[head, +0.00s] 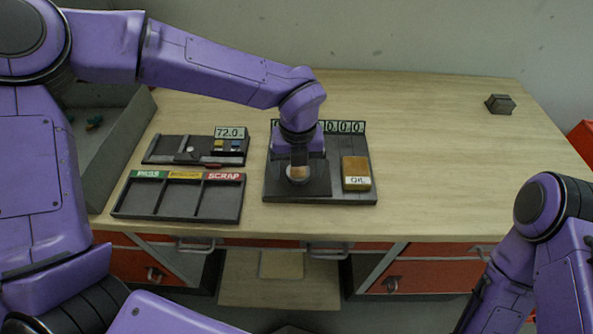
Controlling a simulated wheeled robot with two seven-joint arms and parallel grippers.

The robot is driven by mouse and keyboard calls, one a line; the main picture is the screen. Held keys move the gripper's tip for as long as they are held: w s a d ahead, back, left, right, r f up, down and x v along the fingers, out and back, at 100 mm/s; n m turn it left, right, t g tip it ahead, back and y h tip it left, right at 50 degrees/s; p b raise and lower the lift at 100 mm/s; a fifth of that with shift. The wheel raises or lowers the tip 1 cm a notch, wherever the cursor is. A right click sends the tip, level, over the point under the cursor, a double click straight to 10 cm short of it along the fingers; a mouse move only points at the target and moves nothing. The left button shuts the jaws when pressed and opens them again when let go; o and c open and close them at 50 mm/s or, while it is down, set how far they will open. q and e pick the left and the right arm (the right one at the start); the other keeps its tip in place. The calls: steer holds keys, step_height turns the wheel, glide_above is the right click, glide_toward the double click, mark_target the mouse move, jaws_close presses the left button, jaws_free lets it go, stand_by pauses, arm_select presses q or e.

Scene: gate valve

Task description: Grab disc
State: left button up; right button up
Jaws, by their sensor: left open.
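My left gripper (298,172) points down over the dark plate of the gauge station (320,191) on the workbench. It is open. A small round disc (298,173), tan on top with a grey rim, shows at the fingertips, low over or on the plate. The gripper partly hides the disc, and I cannot tell whether the fingers touch it. My right gripper is out of view; only part of my right arm shows at the lower right.
A yellow oil block (356,172) stands right of the disc. A sorting tray (175,206) labelled PASS and SCRAP lies to the left, with a measuring device (196,150) reading 72.0 behind it. A small dark block (500,104) sits far right.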

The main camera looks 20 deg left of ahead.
arm_select(q)
steer(key=shift+w, duration=0.15)
steer(key=c, duration=1.4)
steer(key=shift+c, duration=0.2)
